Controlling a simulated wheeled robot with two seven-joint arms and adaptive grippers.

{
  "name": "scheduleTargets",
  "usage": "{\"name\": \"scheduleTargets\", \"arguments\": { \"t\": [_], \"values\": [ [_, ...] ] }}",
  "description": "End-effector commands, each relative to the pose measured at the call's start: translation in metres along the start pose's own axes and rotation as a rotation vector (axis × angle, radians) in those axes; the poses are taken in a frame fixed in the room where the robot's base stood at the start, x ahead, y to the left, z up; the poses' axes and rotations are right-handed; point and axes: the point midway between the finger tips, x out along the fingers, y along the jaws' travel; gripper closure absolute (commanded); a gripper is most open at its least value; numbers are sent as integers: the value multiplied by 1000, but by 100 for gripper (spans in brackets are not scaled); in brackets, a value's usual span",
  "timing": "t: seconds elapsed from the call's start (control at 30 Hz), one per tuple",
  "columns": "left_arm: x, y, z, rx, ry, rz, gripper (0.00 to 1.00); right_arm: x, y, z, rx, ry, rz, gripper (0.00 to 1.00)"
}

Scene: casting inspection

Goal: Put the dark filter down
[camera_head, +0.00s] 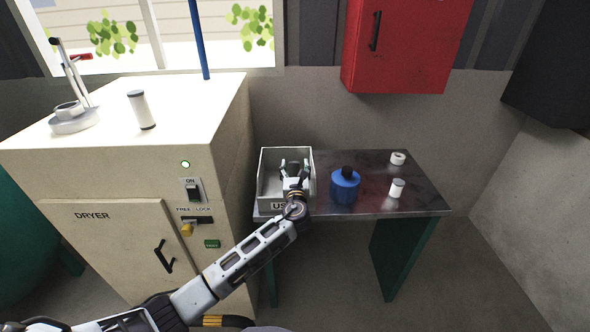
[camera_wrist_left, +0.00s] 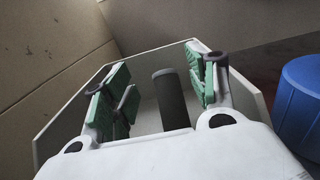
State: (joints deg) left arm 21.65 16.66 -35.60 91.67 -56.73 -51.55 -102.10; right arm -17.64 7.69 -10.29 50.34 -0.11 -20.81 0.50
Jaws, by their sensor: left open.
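The dark filter (camera_wrist_left: 171,98) is a dark grey cylinder inside the white box, seen between my left gripper's fingers in the left wrist view. In the head view the gripper and arm hide it. My left gripper (camera_head: 294,165) is inside the white box (camera_head: 266,168), which has "US" showing on its front. It also shows in the left wrist view (camera_wrist_left: 165,90), with its green-padded fingers open and a gap on both sides of the filter. My right gripper is not in view.
A blue bottle (camera_head: 345,188) stands close right of the box on the dark table (camera_head: 372,206). A white roll (camera_head: 398,158) and a small white jar (camera_head: 397,188) are further right. The dryer (camera_head: 120,180) stands left, with a white filter (camera_head: 142,110) on top.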

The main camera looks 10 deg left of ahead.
Motion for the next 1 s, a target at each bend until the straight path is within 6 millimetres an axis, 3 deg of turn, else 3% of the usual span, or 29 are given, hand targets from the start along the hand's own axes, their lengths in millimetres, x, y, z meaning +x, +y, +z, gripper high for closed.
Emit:
{"name": "scheduleTargets", "arguments": {
  "t": [0.03, 0.27, 0.47, 0.73, 1.0],
  "values": [
    [-3, 0, -15, 6, 22, -1, 43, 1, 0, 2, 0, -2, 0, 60],
    [-4, -1, -14, 6, 23, -2, 43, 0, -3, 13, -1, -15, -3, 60],
    [-3, -1, -2, 6, 22, -1, 43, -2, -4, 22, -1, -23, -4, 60],
    [-30, 0, 2, 4, 16, -1, 43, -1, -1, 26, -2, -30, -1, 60],
    [-64, 0, 5, 4, 12, -2, 43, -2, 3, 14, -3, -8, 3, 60]
  ]
}}
